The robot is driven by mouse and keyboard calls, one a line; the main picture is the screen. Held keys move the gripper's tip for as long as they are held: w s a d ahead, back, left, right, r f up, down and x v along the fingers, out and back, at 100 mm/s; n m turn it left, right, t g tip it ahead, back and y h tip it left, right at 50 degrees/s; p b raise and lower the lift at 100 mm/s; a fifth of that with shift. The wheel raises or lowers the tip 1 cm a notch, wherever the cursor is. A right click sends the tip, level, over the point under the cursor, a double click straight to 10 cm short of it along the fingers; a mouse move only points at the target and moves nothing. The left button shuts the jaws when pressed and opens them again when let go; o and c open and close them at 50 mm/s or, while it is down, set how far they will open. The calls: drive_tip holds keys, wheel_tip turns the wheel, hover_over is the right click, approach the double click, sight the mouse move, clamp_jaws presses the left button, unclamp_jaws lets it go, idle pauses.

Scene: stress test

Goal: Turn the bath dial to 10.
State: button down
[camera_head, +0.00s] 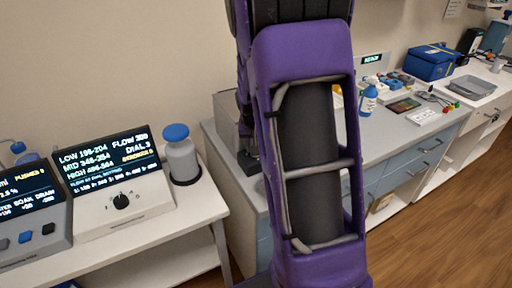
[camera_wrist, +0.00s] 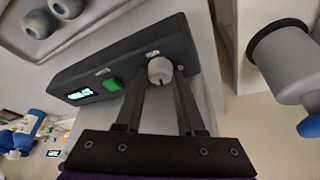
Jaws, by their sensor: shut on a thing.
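In the wrist view a round pale grey knob (camera_wrist: 160,71) with a dark mark sits on the sloped front of a dark grey unit (camera_wrist: 85,75). I take it for the bath dial. My gripper (camera_wrist: 163,86) has its two dark fingers on either side of the knob, shut on it. The unit has a small lit green display (camera_wrist: 84,94), too small to read, and a green button (camera_wrist: 112,84). In the head view my purple arm blocks the view of my gripper and the knob.
In the head view a separate console (camera_head: 105,215) has a black dial (camera_head: 121,201) and a screen reading DIAL 3. A blue-capped bottle (camera_head: 181,158) stands beside it. In the wrist view a tray with two grey rings (camera_wrist: 40,24) adjoins the unit. A blue box (camera_head: 433,62) stands farther back.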

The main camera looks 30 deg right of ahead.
drive_tip(key=shift+m, duration=0.6)
drive_tip(key=shift+h, duration=0.3)
drive_tip(key=c, duration=0.5)
unclamp_jaws()
drive_tip(key=p+v, duration=0.2)
drive_tip(key=v, duration=1.5)
drive_tip(key=shift+w+r, duration=0.1)
drive_tip(key=shift+r, duration=0.2)
drive_tip(key=shift+a+f, duration=0.1)
